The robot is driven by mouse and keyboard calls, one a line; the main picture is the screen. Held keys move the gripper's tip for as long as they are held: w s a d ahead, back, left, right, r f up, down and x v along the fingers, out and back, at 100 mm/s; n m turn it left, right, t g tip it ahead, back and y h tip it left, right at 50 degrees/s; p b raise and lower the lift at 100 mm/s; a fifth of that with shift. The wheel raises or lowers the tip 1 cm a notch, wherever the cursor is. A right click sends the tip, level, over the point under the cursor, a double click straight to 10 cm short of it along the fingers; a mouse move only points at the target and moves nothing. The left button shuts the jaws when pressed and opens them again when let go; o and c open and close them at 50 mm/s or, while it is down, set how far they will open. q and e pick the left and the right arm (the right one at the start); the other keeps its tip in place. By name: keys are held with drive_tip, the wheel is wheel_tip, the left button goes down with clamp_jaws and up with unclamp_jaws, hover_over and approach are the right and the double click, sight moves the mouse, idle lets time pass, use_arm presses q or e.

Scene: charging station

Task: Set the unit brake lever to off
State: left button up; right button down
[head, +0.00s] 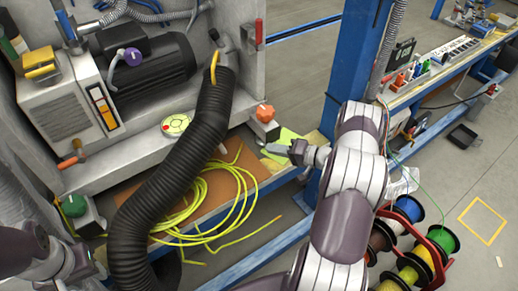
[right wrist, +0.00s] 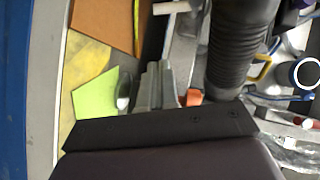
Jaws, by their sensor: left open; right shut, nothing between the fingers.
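Which control is the unit brake lever cannot be told for sure. A red-handled lever (head: 259,31) stands upright on the cabinet's right edge in the head view. An orange-tipped lever (head: 70,161) sticks out at the machine's lower left. My right gripper (head: 272,148) is shut and empty, just below and right of an orange knob (head: 265,112), apart from both levers. Its closed fingers (right wrist: 155,86) show in the right wrist view, with an orange part (right wrist: 194,97) beside them. Part of my left arm shows at the lower left; its fingers are out of sight.
A thick black hose (head: 172,170) runs down the front of the machine. A yellow cable coil (head: 225,195) lies on the shelf below. A blue post (head: 350,65) stands behind my right arm. Cable spools (head: 408,262) sit at the lower right.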

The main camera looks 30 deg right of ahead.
drive_tip(key=shift+a+f+m+b, duration=0.15)
drive_tip(key=shift+m+b, duration=0.15)
drive_tip(key=shift+b, duration=0.6)
drive_tip(key=shift+w+a, duration=0.2)
drive_tip(key=shift+w, duration=0.15)
drive_tip(key=b+x, duration=0.2)
drive_tip(key=x, duration=0.6)
drive_tip(key=shift+w+a, duration=0.1)
drive_tip(key=a, duration=0.2)
drive_tip(key=w+a, duration=0.1)
drive_tip(key=shift+a+f+b, duration=0.15)
drive_tip(key=shift+f+b, duration=0.1)
drive_tip(key=shift+b, duration=0.15)
use_arm(q)
wheel_tip(320, 180, down, 7)
use_arm(e)
drive_tip(key=shift+a, duration=0.45)
drive_tip(key=shift+a+f+m+t+y, duration=0.3)
drive_tip(key=shift+m+y, duration=0.1)
drive_tip(key=shift+m, duration=0.1)
